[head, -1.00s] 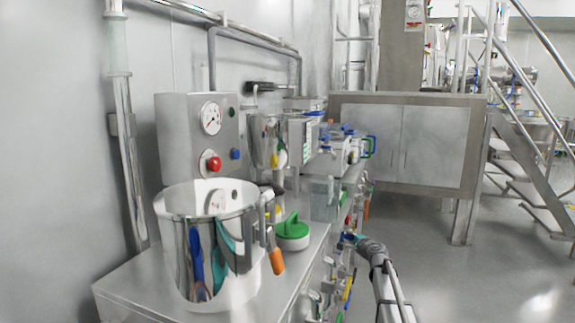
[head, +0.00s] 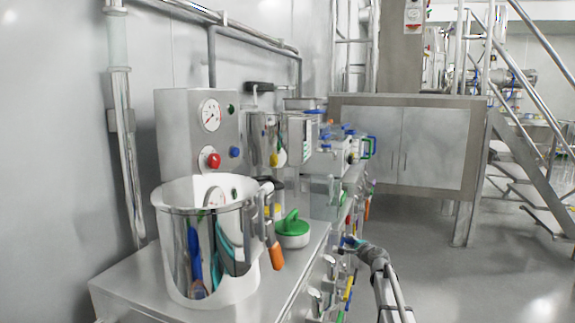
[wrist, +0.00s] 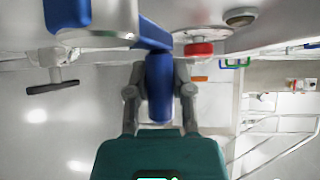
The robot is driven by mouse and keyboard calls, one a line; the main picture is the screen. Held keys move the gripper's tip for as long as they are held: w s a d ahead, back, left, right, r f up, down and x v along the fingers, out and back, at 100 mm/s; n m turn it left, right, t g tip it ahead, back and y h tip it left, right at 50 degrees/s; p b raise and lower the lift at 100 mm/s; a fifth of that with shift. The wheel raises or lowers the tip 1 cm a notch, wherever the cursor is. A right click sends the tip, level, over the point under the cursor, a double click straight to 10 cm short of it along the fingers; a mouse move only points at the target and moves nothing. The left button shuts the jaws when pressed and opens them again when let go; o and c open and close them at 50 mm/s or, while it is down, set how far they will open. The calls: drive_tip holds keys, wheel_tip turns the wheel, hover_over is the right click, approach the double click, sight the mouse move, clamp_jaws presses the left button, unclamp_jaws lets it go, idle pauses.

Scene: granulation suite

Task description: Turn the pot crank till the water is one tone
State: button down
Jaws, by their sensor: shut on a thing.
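My gripper (wrist: 160,90) is shut on an upright blue handle (wrist: 160,105), with one grey finger on each side of it. A blue arm (wrist: 152,31) joins the handle's upper end and runs toward a larger blue block (wrist: 67,13). In the head view my gripper (head: 351,242) is small, at the counter's front side, and the handle is hard to make out. A large shiny steel pot (head: 175,250) stands on the counter at the left, with an orange-handled lever (head: 276,257) hanging at its right side. Whether the blue handle belongs to a pot is unclear. No water surface shows.
A green-lidded container (head: 292,232) stands beside the pot on the steel counter (head: 130,285). A grey gauge box (head: 180,135) with a red button is behind. Several valves and handles crowd the counter's front. The floor (head: 430,285) to the right is open.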

drive_tip(key=shift+a+f+b, duration=0.1)
drive_tip(key=shift+f+b, duration=0.8)
drive_tip(key=shift+f, duration=0.3)
drive_tip(key=shift+s+a+f+b, duration=0.1)
drive_tip(key=shift+s+f+b, duration=0.2)
drive_tip(key=shift+f+b, duration=0.35)
drive_tip(key=shift+s+a+f+b, duration=0.1)
drive_tip(key=shift+s+f+b, duration=0.15)
drive_tip(key=shift+f+b, duration=0.3)
drive_tip(key=shift+r, duration=0.1)
drive_tip(key=r+p, duration=0.1)
drive_tip(key=w+r+p, duration=0.1)
drive_tip(key=shift+w+d+r+p, duration=0.15)
drive_tip(key=shift+d+p, duration=0.05)
drive_tip(key=shift+p, duration=0.1)
drive_tip(key=shift+r, duration=0.1)
